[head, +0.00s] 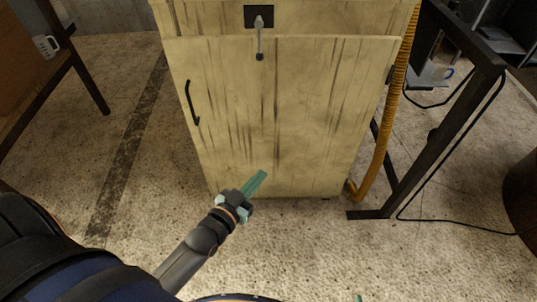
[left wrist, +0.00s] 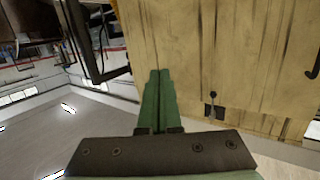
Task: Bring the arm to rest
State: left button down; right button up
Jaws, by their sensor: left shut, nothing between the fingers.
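My left gripper (head: 256,183) is in front of the lower part of a pale wooden cabinet (head: 290,110) in the head view. Its green fingers are shut together with nothing between them. In the left wrist view the closed fingers (left wrist: 158,100) point toward the cabinet face (left wrist: 225,50). I cannot tell whether the fingertips touch the wood. A small green tip at the bottom edge of the head view may be part of my right gripper; its fingers cannot be made out.
The cabinet has a black handle (head: 190,103) and a metal lever (head: 259,38). A yellow hose (head: 388,120) runs down its right side beside a dark metal frame (head: 440,130). A table with a white mug (head: 45,46) stands at left. The speckled floor between is clear.

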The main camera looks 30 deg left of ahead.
pick_arm(q)
jog(key=s+d+f+g+p, duration=0.1)
jog(key=s+d+f+g, duration=0.1)
jog(key=s, duration=0.4)
jog(key=s+d+f+g+p, duration=0.1)
jog(key=s+d+f+g, duration=0.1)
jog(key=s+f+g, duration=0.2)
jog(key=s+f, duration=0.3)
jog(key=shift+s+d+f+g+h, duration=0.25)
jog(key=shift+d+f+g+h, duration=0.05)
jog(key=shift+g+h, duration=0.1)
